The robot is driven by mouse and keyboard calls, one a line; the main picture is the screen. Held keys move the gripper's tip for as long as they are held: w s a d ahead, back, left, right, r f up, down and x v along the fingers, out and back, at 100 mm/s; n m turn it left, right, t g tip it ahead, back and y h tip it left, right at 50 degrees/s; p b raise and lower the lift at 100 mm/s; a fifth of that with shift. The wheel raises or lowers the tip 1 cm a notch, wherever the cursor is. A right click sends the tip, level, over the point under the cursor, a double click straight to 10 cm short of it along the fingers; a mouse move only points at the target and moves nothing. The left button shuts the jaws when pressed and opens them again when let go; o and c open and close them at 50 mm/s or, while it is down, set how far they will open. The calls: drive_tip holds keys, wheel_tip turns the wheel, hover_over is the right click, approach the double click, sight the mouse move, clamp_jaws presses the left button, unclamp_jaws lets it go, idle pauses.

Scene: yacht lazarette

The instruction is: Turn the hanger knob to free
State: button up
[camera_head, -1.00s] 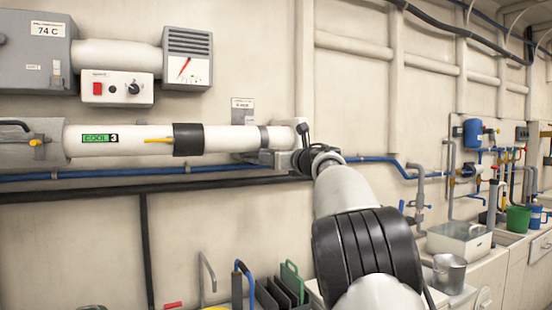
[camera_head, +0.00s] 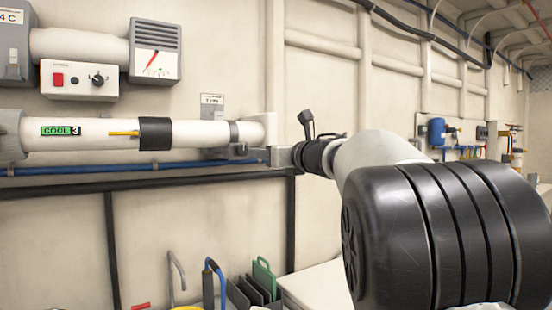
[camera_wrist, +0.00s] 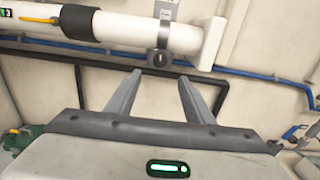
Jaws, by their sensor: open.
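The hanger knob (camera_wrist: 160,59) is a small dark knob with a pale mark on its face. It sits at the bottom of a grey strap (camera_wrist: 164,36) around the white pipe (camera_wrist: 118,28). My gripper (camera_wrist: 159,76) is open and empty. In the wrist view its two fingertips lie just below the knob in the picture, one to each side; I cannot tell the remaining gap. In the head view the strap (camera_head: 234,132) shows, and my gripper (camera_head: 256,155) is beside the pipe's right end. The knob is too small to make out there.
A label plate (camera_head: 212,105) is above the strap. A black sleeve (camera_head: 155,133), a yellow lever (camera_head: 124,133) and a green display (camera_head: 60,131) reading "COOL 3" are on the pipe. A blue pipe (camera_head: 90,168) runs below. A control box (camera_head: 80,80) hangs above.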

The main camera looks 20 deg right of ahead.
drive_tip(key=shift+v, duration=2)
drive_tip(key=shift+d, duration=0.1)
drive_tip(key=s+d+f+m+g+h, duration=0.1)
drive_tip(key=s+d+f+m+h, duration=0.3)
drive_tip(key=s+m, duration=0.55)
drive_tip(key=s+d+f+m+g+h, duration=0.15)
drive_tip(key=s+f+m+h, duration=0.3)
drive_tip(key=m, duration=1.05)
drive_tip(key=s+a+f+m+g+y, duration=0.1)
drive_tip(key=s+a+f+m+g, duration=0.3)
drive_tip(key=s+f, duration=0.4)
drive_tip(key=s+a+f+m+g+y, duration=0.1)
drive_tip(key=s+a+f+m+g, duration=0.15)
drive_tip(key=s+f+m, duration=0.45)
drive_tip(key=s+a+f+m+g+y, duration=0.15)
drive_tip(key=s+a+f+m, duration=0.25)
drive_tip(key=s+f, duration=0.5)
wheel_tip(320, 180, up, 25)
drive_tip(key=g+p, duration=0.1)
drive_tip(key=p, duration=2.4)
drive_tip(key=shift+s+a+h, duration=0.3)
